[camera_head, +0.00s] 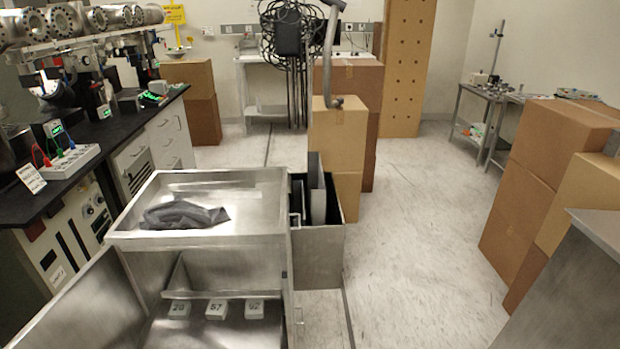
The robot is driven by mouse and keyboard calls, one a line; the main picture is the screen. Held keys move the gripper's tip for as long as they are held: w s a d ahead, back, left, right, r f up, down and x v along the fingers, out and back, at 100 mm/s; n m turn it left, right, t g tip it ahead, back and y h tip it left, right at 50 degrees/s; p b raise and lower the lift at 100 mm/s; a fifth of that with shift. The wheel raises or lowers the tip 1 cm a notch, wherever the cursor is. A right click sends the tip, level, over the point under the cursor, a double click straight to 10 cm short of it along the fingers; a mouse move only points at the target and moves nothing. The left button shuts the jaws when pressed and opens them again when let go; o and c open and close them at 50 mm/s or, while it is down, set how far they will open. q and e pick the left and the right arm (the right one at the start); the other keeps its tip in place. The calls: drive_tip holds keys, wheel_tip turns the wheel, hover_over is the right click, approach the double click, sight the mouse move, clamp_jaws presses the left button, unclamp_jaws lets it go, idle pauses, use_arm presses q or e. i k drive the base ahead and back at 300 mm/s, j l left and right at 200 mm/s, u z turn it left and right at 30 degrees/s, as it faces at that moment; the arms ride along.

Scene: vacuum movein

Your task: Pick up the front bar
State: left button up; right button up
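Neither of my grippers shows in the head view. I cannot tell for sure which thing is the front bar. A grey, bent metal bar (328,56) stands upright in front of the back wall. Its lower end appears at the top of a cardboard box (337,126), and its upper end reaches the top edge of the picture. I cannot tell whether it touches the box. Nothing of mine is near it in view.
A steel cart (255,242) with a dark cloth (183,214) on top stands in front, its door open over several numbered white blocks. An open bin (318,255) adjoins it. Boxes (530,190) stack at right. A black-topped bench (95,140) runs left. The floor at centre right is clear.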

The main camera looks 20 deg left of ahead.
sight(185, 194)
drive_tip(key=i+l, duration=0.15)
drive_tip(key=i, duration=0.3)
drive_tip(key=i+l, duration=0.1)
drive_tip(key=i, duration=0.3)
drive_tip(key=i+l+z, duration=0.1)
drive_tip(key=i, duration=0.35)
